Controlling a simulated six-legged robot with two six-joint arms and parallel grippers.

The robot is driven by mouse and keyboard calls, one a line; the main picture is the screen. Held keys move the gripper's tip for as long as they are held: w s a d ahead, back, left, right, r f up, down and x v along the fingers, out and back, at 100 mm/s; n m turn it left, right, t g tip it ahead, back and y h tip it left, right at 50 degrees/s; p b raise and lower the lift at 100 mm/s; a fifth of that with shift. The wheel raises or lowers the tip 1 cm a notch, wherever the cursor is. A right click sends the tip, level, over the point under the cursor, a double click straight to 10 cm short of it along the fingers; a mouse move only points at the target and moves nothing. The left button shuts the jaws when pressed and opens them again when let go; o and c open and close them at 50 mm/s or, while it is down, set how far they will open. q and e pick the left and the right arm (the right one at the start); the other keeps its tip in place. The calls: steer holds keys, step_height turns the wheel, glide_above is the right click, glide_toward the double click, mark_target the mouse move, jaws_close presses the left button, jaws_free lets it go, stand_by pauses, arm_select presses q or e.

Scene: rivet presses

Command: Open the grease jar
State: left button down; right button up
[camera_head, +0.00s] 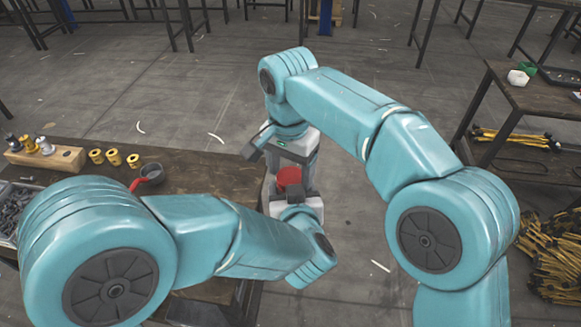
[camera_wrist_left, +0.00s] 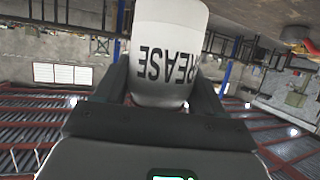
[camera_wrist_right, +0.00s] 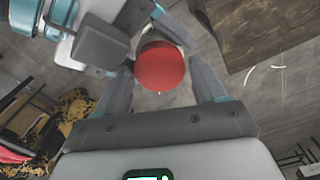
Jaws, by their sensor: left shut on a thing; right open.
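The grease jar is white with dark lettering in the left wrist view (camera_wrist_left: 168,35), where it appears upside down. My left gripper (camera_wrist_left: 165,85) is shut around its body and holds it up off the table. The jar's red lid (camera_head: 289,177) faces up in the head view. In the right wrist view the red lid (camera_wrist_right: 160,67) shows in front of my right gripper (camera_wrist_right: 163,75), which is open. Its fingers stand on either side of the lid, with a gap visible on the right side. The lid is hidden in the left wrist view.
A shelf (camera_head: 545,98) stands at right. Open floor lies beyond the jar.

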steer(key=c, duration=0.9)
steer(key=n, duration=0.9)
steer(key=shift+n, duration=0.3)
steer(key=n, duration=0.7)
steer(key=o, duration=1.2)
steer(key=shift+c, duration=0.2)
